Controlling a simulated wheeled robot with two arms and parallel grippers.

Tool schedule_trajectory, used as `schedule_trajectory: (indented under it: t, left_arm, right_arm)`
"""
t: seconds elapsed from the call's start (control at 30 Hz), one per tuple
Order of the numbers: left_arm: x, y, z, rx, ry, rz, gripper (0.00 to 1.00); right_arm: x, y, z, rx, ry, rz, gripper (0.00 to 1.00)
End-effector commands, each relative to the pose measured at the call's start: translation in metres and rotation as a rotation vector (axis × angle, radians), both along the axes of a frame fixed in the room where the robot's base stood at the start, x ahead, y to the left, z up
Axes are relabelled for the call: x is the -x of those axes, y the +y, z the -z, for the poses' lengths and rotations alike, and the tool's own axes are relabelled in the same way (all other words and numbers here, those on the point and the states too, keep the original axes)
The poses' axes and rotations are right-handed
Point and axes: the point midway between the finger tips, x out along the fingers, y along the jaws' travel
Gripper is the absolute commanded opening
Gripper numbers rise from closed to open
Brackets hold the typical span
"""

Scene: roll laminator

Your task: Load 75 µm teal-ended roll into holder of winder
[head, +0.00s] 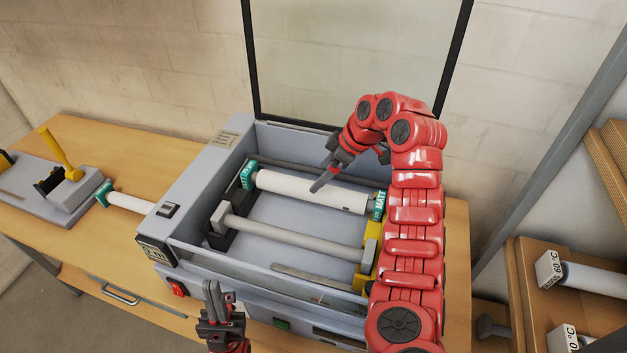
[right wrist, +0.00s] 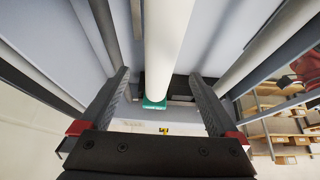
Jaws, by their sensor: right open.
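A white roll (head: 310,190) with teal ends marked MATT lies across the open grey machine, towards its back. Its thickness marking is too small to read. My right gripper (head: 350,173) is open above this roll. In the right wrist view the roll (right wrist: 167,40) runs between the open fingers (right wrist: 160,82), apart from both. A second teal-ended roll (head: 130,203) lies left of the machine. My left gripper (head: 218,292) is low in front of the machine; its jaw opening is unclear.
A grey bar (head: 290,238) spans the machine in front of the roll. The machine's walls (head: 190,190) rise around it and a clear lid (head: 345,60) stands up behind. A device with a yellow lever (head: 60,155) is far left. A shelf (head: 545,310) at right holds white rolls.

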Motion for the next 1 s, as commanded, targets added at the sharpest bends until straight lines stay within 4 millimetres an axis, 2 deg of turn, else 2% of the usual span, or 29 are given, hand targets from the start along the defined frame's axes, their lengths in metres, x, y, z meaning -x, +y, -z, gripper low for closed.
schedule_trajectory:
  t: [0.03, 0.3, 0.5, 1.0]
  left_arm:
    - [0.000, 0.000, -0.016, 0.000, 0.001, 0.000, 0.00]
    - [0.000, 0.000, -0.046, 0.000, 0.000, 0.000, 0.00]
    - [0.000, 0.000, -0.051, 0.000, 0.001, 0.000, 0.00]
    - [0.000, 0.000, -0.050, 0.000, 0.000, 0.000, 0.00]
  right_arm:
    - [0.002, -0.003, -0.018, 0.000, 0.001, 0.000, 0.96]
    - [0.007, -0.022, -0.049, 0.000, 0.000, 0.000, 0.96]
    - [0.009, -0.028, -0.054, 0.000, 0.000, -0.001, 0.96]
    - [0.009, -0.029, -0.053, 0.000, 0.000, -0.001, 0.96]
